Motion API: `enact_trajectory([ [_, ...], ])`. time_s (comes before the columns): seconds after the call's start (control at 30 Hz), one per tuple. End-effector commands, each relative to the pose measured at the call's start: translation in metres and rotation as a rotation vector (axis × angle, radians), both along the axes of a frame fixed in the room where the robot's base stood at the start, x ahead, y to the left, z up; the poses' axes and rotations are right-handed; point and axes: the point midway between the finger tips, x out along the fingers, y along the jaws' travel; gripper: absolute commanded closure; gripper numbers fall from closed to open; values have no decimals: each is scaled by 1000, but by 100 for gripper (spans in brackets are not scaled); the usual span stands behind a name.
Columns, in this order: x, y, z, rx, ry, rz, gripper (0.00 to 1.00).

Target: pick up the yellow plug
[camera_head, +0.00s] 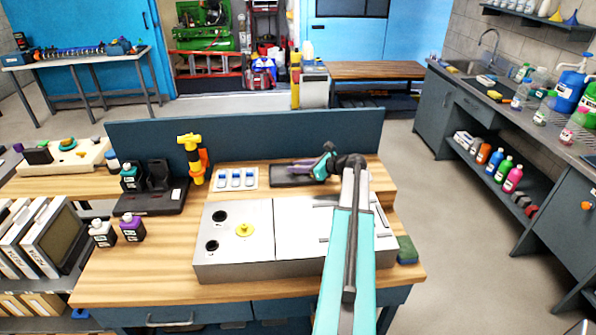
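The yellow plug (244,230) is a small round yellow piece with a raised middle. It sits on the top left part of the silver metal box (287,240) on the wooden bench. Two dark round openings lie to its left on the same top. My gripper (299,167) is small in this view, behind the box and to the right of the plug, over a dark flat tray (290,181). It is well apart from the plug. Its fingers are too small and dark to tell whether they are open or shut.
My teal arm crosses the box's right side. A yellow and orange upright tool (194,158), a white tray (236,178) and a black stand (152,200) are behind and left. Two small bottles (132,227) stand left of the box. A blue back panel (240,136) closes the bench's rear.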

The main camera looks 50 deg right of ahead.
Motion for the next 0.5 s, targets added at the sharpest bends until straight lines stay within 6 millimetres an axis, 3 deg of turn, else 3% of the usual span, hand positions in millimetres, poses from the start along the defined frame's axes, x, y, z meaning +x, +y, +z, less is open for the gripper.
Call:
enact_trajectory([
  [0.03,0,0,-1,0,2,0,89],
  [0.1,-1,0,-1,-1,3,0,100],
  [0.5,-1,-1,-2,-1,5,-1,100],
])
